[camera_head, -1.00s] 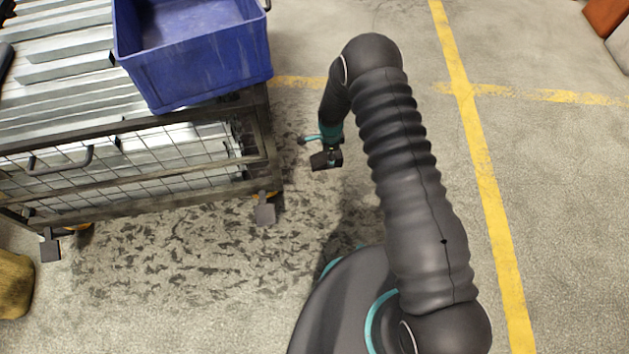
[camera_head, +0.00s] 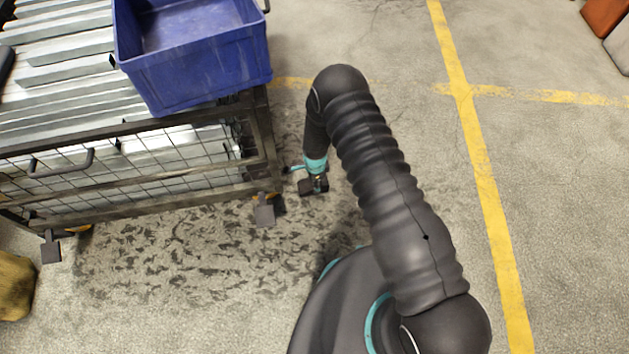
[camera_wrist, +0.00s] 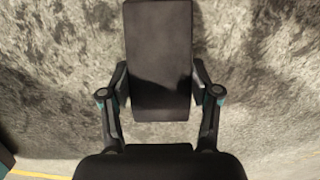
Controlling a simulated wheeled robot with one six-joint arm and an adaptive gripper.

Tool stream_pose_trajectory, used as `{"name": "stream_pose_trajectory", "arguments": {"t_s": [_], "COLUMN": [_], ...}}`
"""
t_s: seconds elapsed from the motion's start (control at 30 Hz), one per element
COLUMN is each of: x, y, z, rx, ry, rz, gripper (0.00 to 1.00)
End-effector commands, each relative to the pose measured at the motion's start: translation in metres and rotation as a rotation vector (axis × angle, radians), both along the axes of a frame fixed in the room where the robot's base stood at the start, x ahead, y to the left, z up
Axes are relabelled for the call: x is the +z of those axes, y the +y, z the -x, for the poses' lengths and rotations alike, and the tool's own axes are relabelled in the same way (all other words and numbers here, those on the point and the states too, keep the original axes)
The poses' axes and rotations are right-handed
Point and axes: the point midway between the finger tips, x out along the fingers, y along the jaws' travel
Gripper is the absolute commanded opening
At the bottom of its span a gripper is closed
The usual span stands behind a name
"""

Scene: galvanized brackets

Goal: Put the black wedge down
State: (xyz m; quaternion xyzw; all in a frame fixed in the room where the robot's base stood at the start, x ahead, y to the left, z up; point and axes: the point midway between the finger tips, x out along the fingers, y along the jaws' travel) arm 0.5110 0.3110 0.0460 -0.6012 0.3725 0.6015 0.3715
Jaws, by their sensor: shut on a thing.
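The black wedge (camera_wrist: 158,60) is a dark block with a flat sloping face. In the wrist view it lies between the two fingers of my gripper (camera_wrist: 160,88), which are shut on its sides. In the head view the wedge (camera_head: 313,187) shows as a small dark piece at the end of my gripper (camera_head: 316,180), low near the floor and just right of the cart's near corner. Whether the wedge touches the floor cannot be told.
A wire-sided metal cart (camera_head: 140,180) with galvanized brackets (camera_head: 75,75) and a blue bin (camera_head: 195,65) stands at left. A dark wheel wedge (camera_head: 265,211) sits by its near right caster, another (camera_head: 50,247) farther left.

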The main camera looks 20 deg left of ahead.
Motion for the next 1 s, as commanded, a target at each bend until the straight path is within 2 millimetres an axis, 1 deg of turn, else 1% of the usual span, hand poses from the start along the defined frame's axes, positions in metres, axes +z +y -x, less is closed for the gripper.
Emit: {"name": "stream_pose_trajectory", "arguments": {"t_s": [0.13,0.27,0.3,0.4,0.77,0.87,0.97,1.0], "x": [0.001,-0.002,-0.002,-0.001,0.001,0.007,0.021,0.028], "y": [0.0,0.0,0.0,0.0,0.0,0.001,0.001,0.001], "z": [-0.001,-0.001,0.0,0.0,0.0,-0.001,-0.001,-0.002], "rx": [0.0,0.0,0.0,0.0,0.0,0.0,0.0,0.0], "ry": [-0.002,-0.001,-0.001,0.0,-0.001,-0.002,-0.002,-0.003], "rz": [-0.001,0.0,0.0,0.0,0.0,-0.001,-0.001,-0.001], "gripper": [0.0,0.0,0.64,0.87,0.87,0.87,0.87,0.87]}}
